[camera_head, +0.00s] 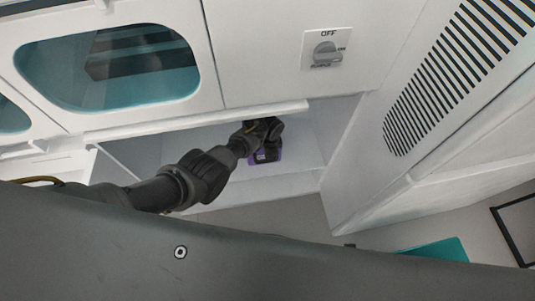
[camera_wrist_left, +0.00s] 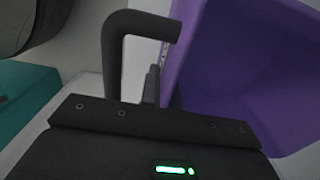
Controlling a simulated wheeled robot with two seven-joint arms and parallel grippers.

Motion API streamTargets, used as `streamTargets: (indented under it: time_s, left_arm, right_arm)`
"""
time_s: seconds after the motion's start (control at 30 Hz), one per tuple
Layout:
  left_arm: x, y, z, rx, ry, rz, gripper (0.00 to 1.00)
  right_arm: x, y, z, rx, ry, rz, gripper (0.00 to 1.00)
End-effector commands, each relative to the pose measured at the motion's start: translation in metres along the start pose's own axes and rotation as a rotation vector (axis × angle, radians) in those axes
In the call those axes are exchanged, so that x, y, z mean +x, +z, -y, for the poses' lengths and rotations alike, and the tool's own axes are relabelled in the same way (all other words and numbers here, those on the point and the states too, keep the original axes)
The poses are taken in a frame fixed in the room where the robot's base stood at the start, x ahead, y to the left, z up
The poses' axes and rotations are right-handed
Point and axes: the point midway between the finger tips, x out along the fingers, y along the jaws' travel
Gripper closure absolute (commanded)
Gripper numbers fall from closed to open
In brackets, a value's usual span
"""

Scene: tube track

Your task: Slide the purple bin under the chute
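The purple bin (camera_head: 268,155) stands inside a white recess below the cabinet front, partly hidden by my left arm and gripper. It fills the right of the left wrist view (camera_wrist_left: 235,60), where its open inside and near wall show. My left gripper (camera_head: 264,128) is at the bin's upper part in the head view. In the wrist view a dark bent finger (camera_wrist_left: 140,30) is beside the bin's left edge. The other finger is not clear, so I cannot tell whether it grips the wall. My right gripper is not in view. I cannot make out the chute.
A white lip (camera_head: 190,122) overhangs the recess. A switch marked OFF (camera_head: 327,53) is on the panel above. A slatted vent panel (camera_head: 455,75) stands to the right. The recess floor (camera_head: 300,183) is clear right of the bin. A teal surface (camera_wrist_left: 22,100) is left in the wrist view.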

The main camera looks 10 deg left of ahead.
Motion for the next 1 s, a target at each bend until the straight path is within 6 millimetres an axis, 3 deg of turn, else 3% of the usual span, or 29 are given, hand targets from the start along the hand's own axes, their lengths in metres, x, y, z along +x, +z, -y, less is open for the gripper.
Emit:
streamTargets:
  time_s: [0.17, 0.2, 0.37, 1.0]
  left_arm:
    - [0.0002, -0.0001, -0.0005, 0.001, 0.001, 0.000, 1.00]
    - [0.0002, -0.0001, -0.0005, 0.001, 0.001, 0.000, 0.91]
    - [0.0001, -0.0001, -0.0004, 0.000, 0.000, 0.000, 0.71]
    - [-0.0001, 0.0000, -0.0001, 0.000, 0.000, 0.000, 0.71]
  right_arm:
    - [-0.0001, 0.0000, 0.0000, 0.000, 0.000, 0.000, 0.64]
    - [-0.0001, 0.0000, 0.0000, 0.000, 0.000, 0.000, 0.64]
    - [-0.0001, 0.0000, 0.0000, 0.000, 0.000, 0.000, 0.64]
    - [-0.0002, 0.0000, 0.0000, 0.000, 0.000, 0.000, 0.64]
